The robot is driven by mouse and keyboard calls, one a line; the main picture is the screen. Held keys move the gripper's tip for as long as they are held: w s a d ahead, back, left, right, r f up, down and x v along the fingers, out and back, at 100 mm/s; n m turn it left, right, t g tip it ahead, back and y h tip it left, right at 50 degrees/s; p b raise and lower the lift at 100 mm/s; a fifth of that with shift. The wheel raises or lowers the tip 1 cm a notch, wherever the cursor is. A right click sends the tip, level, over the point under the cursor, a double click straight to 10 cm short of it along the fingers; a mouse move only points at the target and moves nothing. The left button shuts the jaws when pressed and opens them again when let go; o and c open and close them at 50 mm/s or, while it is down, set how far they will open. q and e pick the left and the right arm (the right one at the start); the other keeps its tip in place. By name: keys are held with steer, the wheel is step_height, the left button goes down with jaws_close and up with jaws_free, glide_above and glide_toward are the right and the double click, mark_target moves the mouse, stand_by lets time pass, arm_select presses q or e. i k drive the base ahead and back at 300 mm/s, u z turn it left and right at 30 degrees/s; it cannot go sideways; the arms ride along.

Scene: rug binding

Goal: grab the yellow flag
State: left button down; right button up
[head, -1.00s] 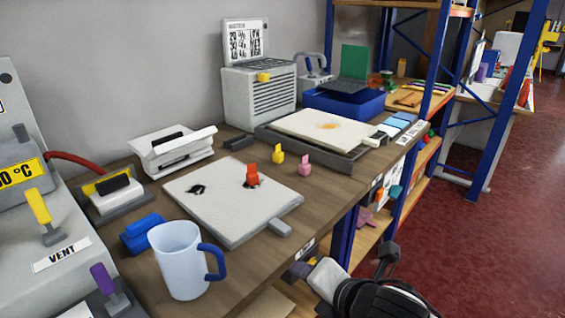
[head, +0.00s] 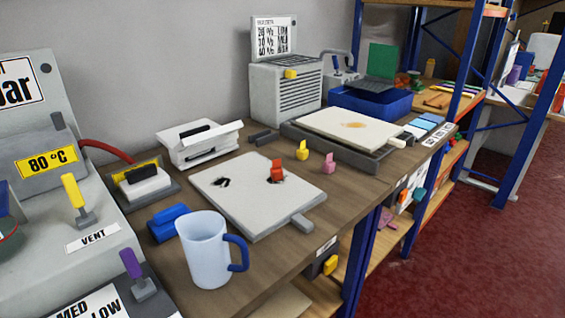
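The small yellow flag (head: 302,150) stands upright on the wooden workbench, behind the pale board. The pink flag (head: 328,164) stands to its right and a little nearer. The red flag (head: 276,171) stands on the pale board (head: 240,205), to its left and nearer, beside a dark mark. Nothing touches the yellow flag. Neither of my grippers is in view.
A pale mug with a blue handle (head: 205,250) and a blue block (head: 170,222) stand near the bench's front left. A dark tray with a pale slab (head: 345,130) lies behind the flags. A grey vented box (head: 285,92) stands at the back.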

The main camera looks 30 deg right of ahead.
mark_target(303, 153)
steer(key=u, duration=2.75)
steer(key=k, duration=1.75)
steer(key=z, duration=2.3)
